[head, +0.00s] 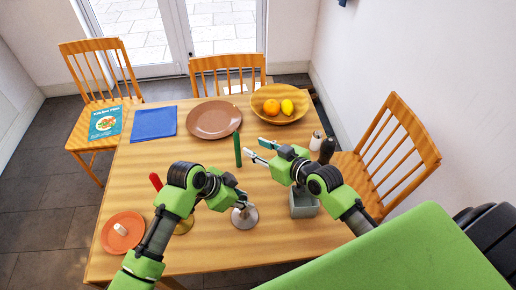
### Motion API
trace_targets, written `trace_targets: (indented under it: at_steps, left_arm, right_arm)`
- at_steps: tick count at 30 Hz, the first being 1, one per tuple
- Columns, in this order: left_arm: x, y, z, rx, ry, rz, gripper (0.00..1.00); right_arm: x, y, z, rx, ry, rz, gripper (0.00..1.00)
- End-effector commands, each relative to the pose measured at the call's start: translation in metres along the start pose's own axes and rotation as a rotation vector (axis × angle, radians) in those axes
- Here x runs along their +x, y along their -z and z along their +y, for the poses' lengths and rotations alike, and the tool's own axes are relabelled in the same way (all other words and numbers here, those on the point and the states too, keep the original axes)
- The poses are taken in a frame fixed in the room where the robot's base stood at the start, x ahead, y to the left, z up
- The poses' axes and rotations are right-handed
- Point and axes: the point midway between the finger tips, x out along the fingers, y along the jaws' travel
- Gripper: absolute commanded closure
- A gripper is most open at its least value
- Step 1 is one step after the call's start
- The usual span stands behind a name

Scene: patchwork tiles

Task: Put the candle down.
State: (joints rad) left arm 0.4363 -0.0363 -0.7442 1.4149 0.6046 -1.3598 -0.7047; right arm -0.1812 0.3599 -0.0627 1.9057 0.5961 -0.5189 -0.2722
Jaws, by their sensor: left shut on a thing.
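A green candle (238,149) stands upright near the middle of the table. The exact contact is hidden by the gripper. A silver candle holder (245,218) shows its round base just below that gripper, its upper part covered. A red candle (155,181) shows to the left, partly behind my left arm, with a brass-coloured base (185,226) below it. My right gripper (257,150) is open and empty, its fingers to the right of the green candle.
The wooden table (135,185) carries a brown plate (213,119), a blue cloth (153,124), a fruit bowl (279,117), shakers (316,141), a grey box (304,206) and an orange plate (122,233). Chairs surround it. Table between the blue cloth and red candle is clear.

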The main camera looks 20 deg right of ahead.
Motion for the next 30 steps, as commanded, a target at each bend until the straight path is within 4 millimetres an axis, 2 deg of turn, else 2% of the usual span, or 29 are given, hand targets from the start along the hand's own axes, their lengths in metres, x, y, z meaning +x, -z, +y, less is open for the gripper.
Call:
trace_targets:
  at_steps: [2, 5, 8, 15, 21, 23, 26, 30]
  left_arm:
    - [-0.001, 0.001, 0.0, 0.001, 0.001, 0.002, 1.0]
    - [-0.001, 0.001, 0.0, 0.001, 0.001, 0.002, 1.0]
    - [-0.001, 0.001, 0.0, 0.001, 0.001, 0.002, 1.0]
    - [-0.001, 0.001, 0.0, 0.001, 0.001, 0.002, 1.0]
    - [-0.001, 0.001, 0.0, 0.001, 0.001, 0.002, 1.0]
    - [-0.001, 0.001, 0.0, 0.001, 0.001, 0.002, 1.0]
    - [-0.001, 0.001, 0.0, 0.001, 0.001, 0.002, 1.0]
    - [-0.001, 0.001, 0.0, 0.001, 0.001, 0.002, 1.0]
  right_arm:
    - [-0.001, 0.0, 0.001, -0.013, -0.001, -0.005, 0.66]
    - [0.009, -0.002, 0.006, -0.066, -0.004, -0.034, 0.66]
    - [0.029, -0.004, 0.017, -0.175, -0.008, -0.094, 0.66]
    - [0.084, -0.005, 0.056, -0.547, 0.01, -0.326, 0.66]
    - [0.11, 0.009, 0.083, -0.828, 0.089, -0.538, 0.66]
    - [0.114, 0.015, 0.085, -0.899, 0.135, -0.599, 0.66]
    - [0.119, 0.028, 0.078, -1.008, 0.243, -0.69, 0.66]
    - [0.116, 0.051, 0.051, -1.143, 0.452, -0.792, 0.66]
